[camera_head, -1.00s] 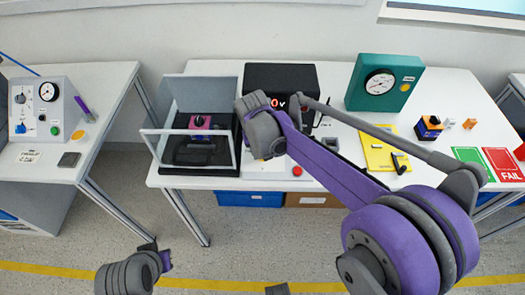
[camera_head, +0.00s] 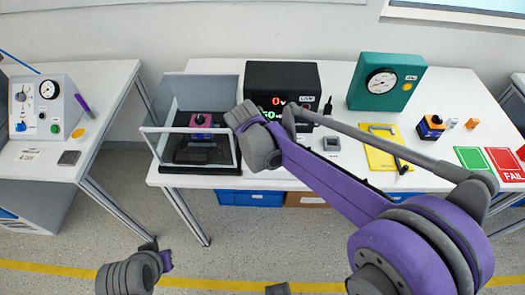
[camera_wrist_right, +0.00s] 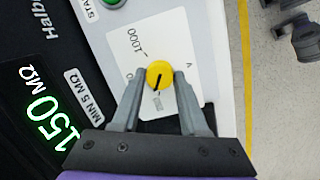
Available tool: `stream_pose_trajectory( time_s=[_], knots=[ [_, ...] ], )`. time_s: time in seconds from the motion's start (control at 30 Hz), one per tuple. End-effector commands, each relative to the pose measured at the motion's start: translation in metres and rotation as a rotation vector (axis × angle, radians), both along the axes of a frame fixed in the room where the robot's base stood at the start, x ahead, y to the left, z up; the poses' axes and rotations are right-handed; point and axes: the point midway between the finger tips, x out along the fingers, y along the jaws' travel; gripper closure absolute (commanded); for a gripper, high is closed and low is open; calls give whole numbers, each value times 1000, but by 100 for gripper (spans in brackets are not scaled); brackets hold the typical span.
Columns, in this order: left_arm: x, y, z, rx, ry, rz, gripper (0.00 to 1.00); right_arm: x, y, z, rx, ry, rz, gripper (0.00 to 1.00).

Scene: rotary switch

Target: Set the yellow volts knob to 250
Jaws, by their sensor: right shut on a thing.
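The yellow volts knob (camera_wrist_right: 160,75) shows in the right wrist view on a white printed dial plate (camera_wrist_right: 137,58). A black pointer line on it points toward the lower left of that picture. The marking 1000 is readable above left of the knob; the marking below it is too small or covered to read. My right gripper (camera_wrist_right: 160,82) is shut on the knob, one finger on each side. In the head view my right arm hides the knob and this gripper. Of my left arm, only grey and purple links show at lower left; its gripper is not discernible.
The black tester (camera_head: 282,80) shows a red 0 V and a green reading, 150 MΩ in the wrist view.

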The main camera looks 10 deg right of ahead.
Motion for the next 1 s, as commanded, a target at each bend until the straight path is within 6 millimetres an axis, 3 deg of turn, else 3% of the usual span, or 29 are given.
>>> stream_pose_trajectory(
  time_s=[0.4, 1.0],
  knots=[
    [0, 0, -2, 0, 1, 0, 100, -1, 0, 0, -64, 17, 204, 100],
    [0, 0, -3, 0, 1, 0, 100, -1, 0, 0, -75, 20, 242, 100]
  ],
)
